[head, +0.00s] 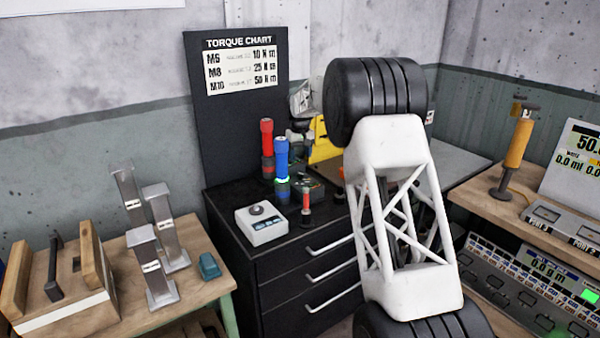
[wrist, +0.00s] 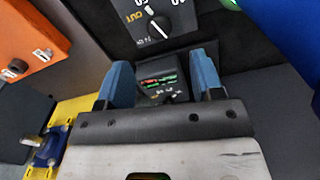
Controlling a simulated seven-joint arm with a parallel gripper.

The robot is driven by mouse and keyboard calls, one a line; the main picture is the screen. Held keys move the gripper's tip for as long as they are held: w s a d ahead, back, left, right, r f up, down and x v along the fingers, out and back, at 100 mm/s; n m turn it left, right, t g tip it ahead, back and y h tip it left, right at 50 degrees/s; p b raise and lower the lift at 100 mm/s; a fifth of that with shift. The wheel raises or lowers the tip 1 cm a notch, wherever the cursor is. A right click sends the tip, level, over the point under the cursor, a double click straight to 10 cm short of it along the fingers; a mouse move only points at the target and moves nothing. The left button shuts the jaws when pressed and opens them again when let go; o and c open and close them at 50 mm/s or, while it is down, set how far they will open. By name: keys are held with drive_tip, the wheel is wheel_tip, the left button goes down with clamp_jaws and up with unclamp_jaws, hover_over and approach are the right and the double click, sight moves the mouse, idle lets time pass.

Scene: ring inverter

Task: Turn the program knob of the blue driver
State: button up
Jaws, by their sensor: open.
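The blue driver (head: 282,158) stands upright on the dark cabinet, with a green glowing ring near its lower part. A large blue surface (wrist: 285,22) at the top right of the wrist view looks like its body. In the wrist view, a dark knob (wrist: 158,27) with a white pointer sits on a dark panel with white numbers and yellow lettering. It lies beyond my fingertips. My gripper (wrist: 158,82) is open, with its blue fingers apart and nothing held. A small dark box with red and green marks (wrist: 160,84) shows between the fingers. The fingertips are not clear in the head view.
A red driver (head: 267,140) stands just behind the blue one. A white box with a dial (head: 264,222) and a small red-handled tool (head: 306,202) are in front. An orange box (wrist: 35,38) is at the wrist view's left. A torque chart board (head: 243,100) stands behind.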

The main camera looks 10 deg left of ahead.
sight(300, 173)
drive_tip(key=shift+f, duration=0.15)
drive_tip(key=shift+f, duration=3.75)
drive_tip(key=shift+c, duration=0.2)
drive_tip(key=c, duration=0.9)
